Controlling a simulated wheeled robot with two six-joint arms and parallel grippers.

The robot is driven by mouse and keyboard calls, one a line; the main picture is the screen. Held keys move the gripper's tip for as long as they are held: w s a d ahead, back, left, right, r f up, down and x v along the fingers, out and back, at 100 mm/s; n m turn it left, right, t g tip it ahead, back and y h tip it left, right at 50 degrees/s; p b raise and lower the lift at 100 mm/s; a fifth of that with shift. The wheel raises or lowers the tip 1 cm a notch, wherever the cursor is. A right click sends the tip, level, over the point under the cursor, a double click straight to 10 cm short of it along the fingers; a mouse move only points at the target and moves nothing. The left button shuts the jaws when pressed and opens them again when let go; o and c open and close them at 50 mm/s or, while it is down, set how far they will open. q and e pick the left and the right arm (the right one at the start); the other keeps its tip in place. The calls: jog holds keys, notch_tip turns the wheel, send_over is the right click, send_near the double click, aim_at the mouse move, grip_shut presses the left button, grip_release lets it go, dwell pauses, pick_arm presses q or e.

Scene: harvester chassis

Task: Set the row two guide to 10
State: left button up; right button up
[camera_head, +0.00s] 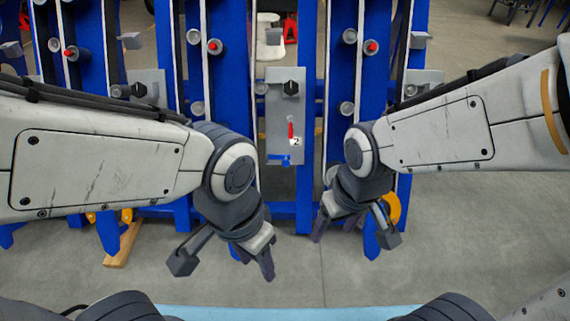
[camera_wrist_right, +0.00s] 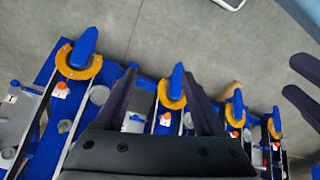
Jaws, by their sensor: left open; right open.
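In the head view a grey plate (camera_head: 281,115) with a black knob, a red pointer (camera_head: 291,130) and a small tag marked 2 (camera_head: 295,141) is fixed between blue uprights, with a blue piece (camera_head: 285,160) at its lower end. I cannot read any scale setting. My left gripper (camera_head: 256,258) hangs open and empty, below and left of the plate. My right gripper (camera_head: 335,226) is open and empty, below and right of it. In the right wrist view its two fingers (camera_wrist_right: 161,105) stand apart, with a blue pointer (camera_wrist_right: 177,82) on an orange arc (camera_wrist_right: 172,101) between them.
Another orange arc (camera_wrist_right: 79,67) with a blue pointer stands left in the right wrist view, and two more stand right. Blue uprights (camera_head: 310,120) with knobs and rods crowd the back. A wooden block (camera_head: 122,246) lies at lower left. The grey floor in front is open.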

jog(key=w+d+f+m+t+b, duration=0.1)
jog(key=w+d+f+b, duration=0.15)
jog(key=f+b, duration=0.6)
jog(key=w+d+f+m+b, duration=0.15)
jog(key=w+f+b, duration=0.35)
jog(key=f, duration=0.7)
jog(key=m+t+b, duration=0.1)
jog(key=t+b, duration=0.8)
jog(key=t, duration=0.6)
send_near(286, 165)
jog(key=shift+t+h, duration=0.3)
jog(key=shift+h, duration=0.1)
jog(key=w+b, duration=0.1)
jog(key=w, duration=0.2)
jog(key=w+b, duration=0.2)
jog(key=w, duration=0.1)
jog(key=w+b, duration=0.1)
jog(key=w, duration=0.2)
jog(key=shift+w+a+f, duration=0.1)
jog(key=shift+a+f, duration=0.2)
jog(key=shift+f, duration=0.05)
jog(key=shift+w+r+b, duration=0.15)
jog(key=shift+w+b, duration=0.4)
jog(key=shift+w, duration=0.3)
